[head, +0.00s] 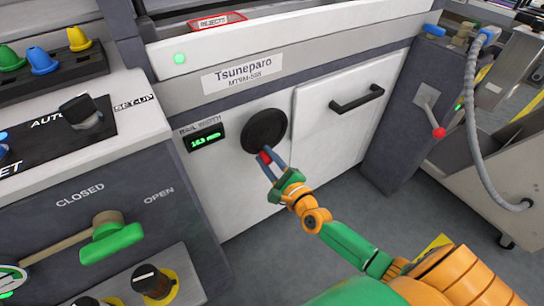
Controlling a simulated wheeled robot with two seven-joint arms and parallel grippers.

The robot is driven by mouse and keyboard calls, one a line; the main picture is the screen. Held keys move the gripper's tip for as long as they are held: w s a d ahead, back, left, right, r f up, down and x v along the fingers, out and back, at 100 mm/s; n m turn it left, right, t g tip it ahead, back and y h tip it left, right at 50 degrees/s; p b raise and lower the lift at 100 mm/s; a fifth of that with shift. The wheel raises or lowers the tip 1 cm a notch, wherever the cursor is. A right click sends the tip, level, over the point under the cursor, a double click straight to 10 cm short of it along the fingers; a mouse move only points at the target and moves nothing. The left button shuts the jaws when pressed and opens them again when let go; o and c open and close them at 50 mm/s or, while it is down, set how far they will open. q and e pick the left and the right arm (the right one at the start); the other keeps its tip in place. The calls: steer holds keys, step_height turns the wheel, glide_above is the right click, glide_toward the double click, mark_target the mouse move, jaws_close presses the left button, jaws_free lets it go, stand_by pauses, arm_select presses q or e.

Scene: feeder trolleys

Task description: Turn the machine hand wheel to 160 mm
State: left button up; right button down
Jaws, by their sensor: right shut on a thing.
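The hand wheel (265,128) is a dark round disc on the white front of the Tsuneparo machine. A small red part (264,157), seemingly its handle, shows at the wheel's lower edge. My right gripper (266,160) is shut on this red handle, and its fingers partly hide it. The display (206,139) left of the wheel, under the rail width label, shows green digits. They are small and appear to read 163 mm. My left gripper is out of view.
A black door handle (357,98) sticks out right of the wheel. A control panel with a green lever (112,242) and knobs stands close at the left. A trolley (490,150) with a grey hose is at the right. Grey floor is clear below the machine.

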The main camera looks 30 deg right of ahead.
steer(key=shift+s+a+r+m, duration=0.1)
steer(key=shift+a+r+m, duration=0.1)
steer(key=shift+a+m, duration=0.45)
steer(key=shift+a+r+m, duration=0.15)
steer(key=shift+a+m, duration=0.05)
steer(key=shift+m, duration=0.85)
steer(key=shift+a, duration=0.1)
steer(key=shift+m, duration=0.3)
steer(key=c, duration=0.6)
jaws_free()
steer(key=shift+c, duration=0.2)
steer(key=s, duration=0.7)
steer(key=shift+d, duration=0.25)
